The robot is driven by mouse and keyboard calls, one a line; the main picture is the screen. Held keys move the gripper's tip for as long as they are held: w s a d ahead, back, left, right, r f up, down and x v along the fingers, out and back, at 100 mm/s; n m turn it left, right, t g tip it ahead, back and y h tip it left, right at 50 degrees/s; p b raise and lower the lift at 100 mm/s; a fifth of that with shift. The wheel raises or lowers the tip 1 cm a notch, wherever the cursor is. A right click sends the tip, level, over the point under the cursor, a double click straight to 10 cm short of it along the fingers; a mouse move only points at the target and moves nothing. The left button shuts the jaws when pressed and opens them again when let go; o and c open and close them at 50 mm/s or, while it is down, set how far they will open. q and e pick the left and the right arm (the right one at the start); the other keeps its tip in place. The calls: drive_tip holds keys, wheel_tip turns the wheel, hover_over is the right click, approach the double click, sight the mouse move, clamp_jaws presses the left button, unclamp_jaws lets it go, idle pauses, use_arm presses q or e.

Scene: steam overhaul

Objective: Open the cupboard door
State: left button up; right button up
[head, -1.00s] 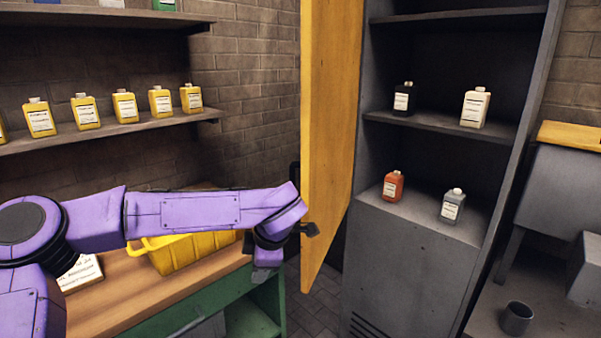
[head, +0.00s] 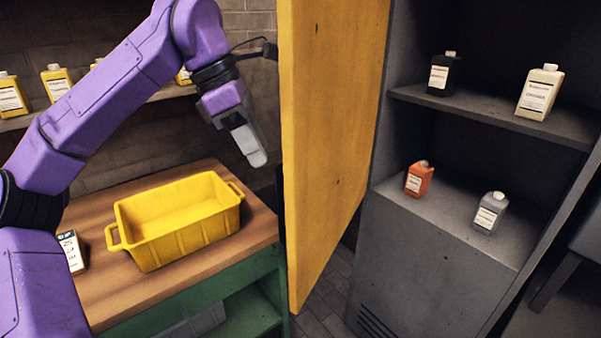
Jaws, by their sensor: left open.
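The yellow cupboard door (head: 325,140) stands swung wide open at the left side of the grey cupboard (head: 440,265). The cupboard's inside shows, with bottles on its shelves. My left gripper (head: 254,152) hangs in front of the wall, left of the door's near edge, and looks apart from the door. Its jaws are seen edge-on and hold nothing that I can see. The door's handle is not clearly visible. My right gripper is not in view.
A yellow crate (head: 180,215) stands on the wooden bench (head: 110,285) below my left arm. A black bottle (head: 443,75), a cream bottle (head: 538,92), an orange bottle (head: 418,179) and a grey bottle (head: 490,212) stand in the cupboard. Yellow bottles line the wall shelf (head: 22,122).

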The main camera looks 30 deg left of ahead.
use_arm(q)
drive_tip(key=x, duration=1)
clamp_jaws()
